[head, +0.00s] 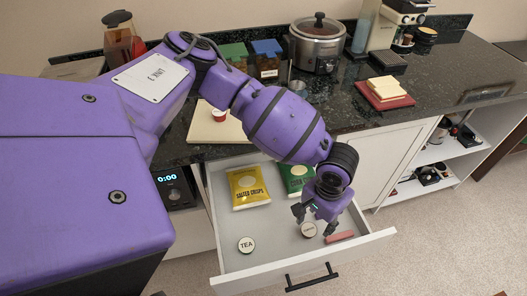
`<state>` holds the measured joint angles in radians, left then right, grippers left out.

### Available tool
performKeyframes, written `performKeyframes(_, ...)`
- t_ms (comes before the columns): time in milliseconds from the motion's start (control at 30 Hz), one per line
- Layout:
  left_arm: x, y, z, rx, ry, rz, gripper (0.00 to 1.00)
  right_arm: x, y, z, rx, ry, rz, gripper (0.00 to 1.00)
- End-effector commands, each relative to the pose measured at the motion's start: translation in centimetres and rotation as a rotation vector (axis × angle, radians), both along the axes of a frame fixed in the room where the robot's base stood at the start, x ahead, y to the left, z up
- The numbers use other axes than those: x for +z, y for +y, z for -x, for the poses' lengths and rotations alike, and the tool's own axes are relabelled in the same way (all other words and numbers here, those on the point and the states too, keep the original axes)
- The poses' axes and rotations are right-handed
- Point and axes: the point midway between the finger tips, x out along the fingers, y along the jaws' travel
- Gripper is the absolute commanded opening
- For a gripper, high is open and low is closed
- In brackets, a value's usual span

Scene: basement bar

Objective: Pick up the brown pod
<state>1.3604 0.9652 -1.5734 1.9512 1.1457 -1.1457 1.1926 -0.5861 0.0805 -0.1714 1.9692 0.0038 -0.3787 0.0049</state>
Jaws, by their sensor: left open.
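A small round pod with a pale labelled lid and a brownish rim (308,230) lies in the open drawer (268,268); its label is too small to read, and it is probably the brown pod. My left gripper (314,221) reaches down into the drawer just above this pod, with its fingers spread and nothing visible between them. One fingertip is to the pod's upper left and the other to its right. A second round pod with a pale lid marked TEA (246,245) lies farther left in the drawer. My right gripper is not in view.
A yellow crisps bag (248,187) and a green bag (296,178) lie behind the pods. A pink-red bar (339,237) is close right of the gripper. The dark counter (440,75) holds a slow cooker (318,48) and a board (205,128) with a red cup (219,115).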

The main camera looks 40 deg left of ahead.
Motion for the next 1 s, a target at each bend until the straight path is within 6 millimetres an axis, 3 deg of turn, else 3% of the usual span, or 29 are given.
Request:
performKeyframes(533, -7.1, 0.6, 0.2, 0.001, 0.011, -0.008, 0.47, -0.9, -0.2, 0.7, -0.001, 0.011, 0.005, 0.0)
performKeyframes(867, -7.7, 0.6, 0.1, 0.002, 0.008, -0.006, 0.47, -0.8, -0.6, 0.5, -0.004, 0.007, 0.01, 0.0)
performKeyframes(1000, -7.7, 0.6, 0.1, 0.003, 0.008, -0.006, 0.28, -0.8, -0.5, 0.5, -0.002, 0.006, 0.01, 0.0)
